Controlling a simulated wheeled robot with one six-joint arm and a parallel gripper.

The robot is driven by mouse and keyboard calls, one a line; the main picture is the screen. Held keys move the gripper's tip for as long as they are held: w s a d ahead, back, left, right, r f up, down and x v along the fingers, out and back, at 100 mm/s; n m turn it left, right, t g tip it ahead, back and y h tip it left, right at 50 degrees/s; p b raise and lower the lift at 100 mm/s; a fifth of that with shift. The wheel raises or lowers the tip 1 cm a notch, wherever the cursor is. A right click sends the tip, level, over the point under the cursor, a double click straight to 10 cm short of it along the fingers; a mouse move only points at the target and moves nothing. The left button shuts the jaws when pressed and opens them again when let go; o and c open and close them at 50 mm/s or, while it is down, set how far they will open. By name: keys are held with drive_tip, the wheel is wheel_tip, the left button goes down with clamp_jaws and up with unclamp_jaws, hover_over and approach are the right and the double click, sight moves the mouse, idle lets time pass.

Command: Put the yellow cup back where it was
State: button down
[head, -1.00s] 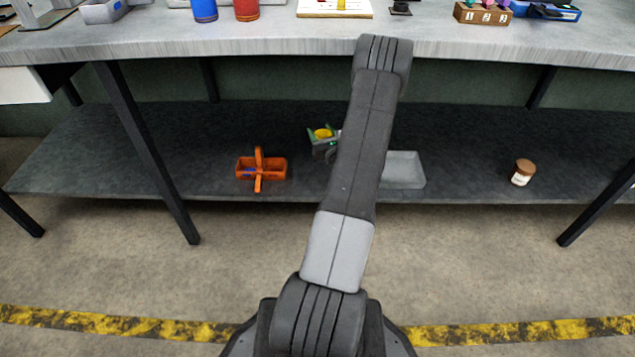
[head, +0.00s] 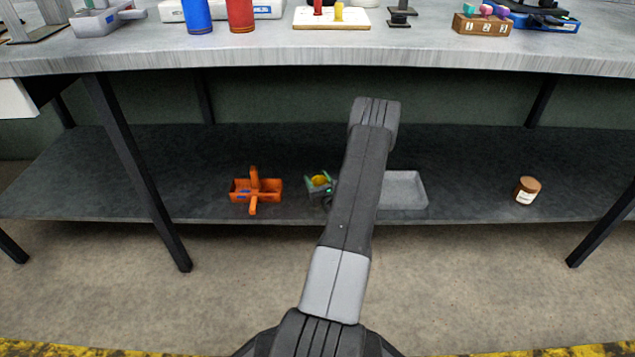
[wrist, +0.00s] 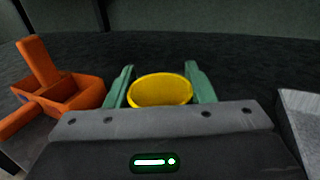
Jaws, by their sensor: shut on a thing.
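The yellow cup (wrist: 160,91) is between the two green fingers of my gripper (wrist: 161,82) in the wrist view, with its round rim facing the camera. The fingers are shut on it from both sides. In the head view the cup (head: 319,181) shows as a small yellow patch in my gripper (head: 318,183), in front of the dark lower shelf (head: 470,165). My arm hides part of the gripper. I cannot tell whether the cup touches the shelf.
An orange caddy (head: 240,190) stands left of my gripper, and a grey tray (head: 420,190) lies to the right. A brown-lidded jar (head: 526,190) is farther right. The bench top (head: 440,48) overhangs the shelf. Dark legs (head: 135,170) stand at both sides.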

drive_tip(key=shift+r, duration=0.1)
drive_tip(key=c, duration=0.6)
unclamp_jaws()
drive_tip(key=shift+c, duration=0.2)
drive_tip(key=shift+s+d+r, duration=0.1)
drive_tip(key=shift+s, duration=0.1)
drive_tip(key=p+v, duration=0.3)
drive_tip(key=v, duration=0.8)
drive_tip(key=shift+s+d, duration=0.1)
drive_tip(key=shift+s, duration=0.15)
